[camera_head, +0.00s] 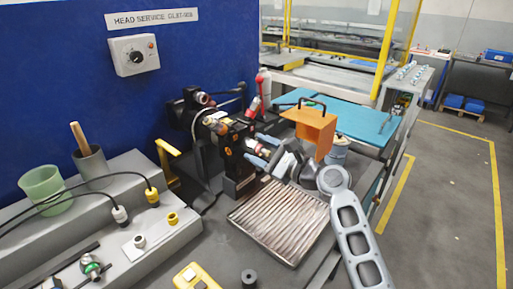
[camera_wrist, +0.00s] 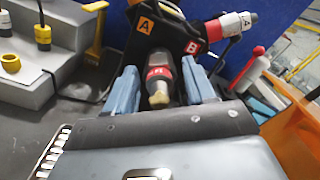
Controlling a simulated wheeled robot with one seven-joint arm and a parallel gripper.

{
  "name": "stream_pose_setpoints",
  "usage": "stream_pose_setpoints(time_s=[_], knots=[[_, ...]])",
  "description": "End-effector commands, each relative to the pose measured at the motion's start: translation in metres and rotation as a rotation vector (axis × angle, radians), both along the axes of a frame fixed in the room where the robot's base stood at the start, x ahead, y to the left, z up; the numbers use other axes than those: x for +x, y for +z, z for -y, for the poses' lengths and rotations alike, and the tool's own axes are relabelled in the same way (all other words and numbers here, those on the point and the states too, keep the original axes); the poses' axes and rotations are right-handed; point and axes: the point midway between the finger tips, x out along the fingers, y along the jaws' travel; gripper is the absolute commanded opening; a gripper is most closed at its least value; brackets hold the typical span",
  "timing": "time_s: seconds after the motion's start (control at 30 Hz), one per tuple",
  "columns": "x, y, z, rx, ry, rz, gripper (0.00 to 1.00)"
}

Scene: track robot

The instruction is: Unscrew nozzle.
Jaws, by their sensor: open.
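The black head block (camera_wrist: 137,42) carries orange A and red B labels. A nozzle (camera_wrist: 158,72) with a red band and a pale brass tip sticks out from it toward my wrist camera. The blue fingers of my gripper (camera_wrist: 157,68) stand on both sides of this nozzle, with gaps visible, so it is not clamped. A second fitting (camera_wrist: 232,25) with white and red bands points right near the B label. In the head view the block (camera_head: 236,160) stands upright, and my gripper (camera_head: 261,151) reaches it from the right, partly hiding the nozzle.
A ribbed metal tray (camera_head: 278,222) lies below the gripper. An orange box-like bracket (camera_head: 312,130) and a red-and-white bottle (camera_head: 265,88) stand close behind. A grey stepped bench (camera_head: 150,235) is at left, with a green cup (camera_head: 46,190) on it. A blue panel (camera_head: 60,80) stands behind.

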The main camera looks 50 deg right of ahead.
Motion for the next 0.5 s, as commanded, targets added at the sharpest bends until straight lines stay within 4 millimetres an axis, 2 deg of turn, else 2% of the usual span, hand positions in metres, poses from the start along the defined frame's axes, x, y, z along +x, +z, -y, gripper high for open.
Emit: stream_pose_setpoints(time_s=[0.3, 0.5], knots=[[0.0002, -0.0001, -0.0004, 0.397, 0.001, -0.014, 0.54], [0.0001, -0.0001, -0.0002, 0.586, 0.0, -0.02, 0.54]])
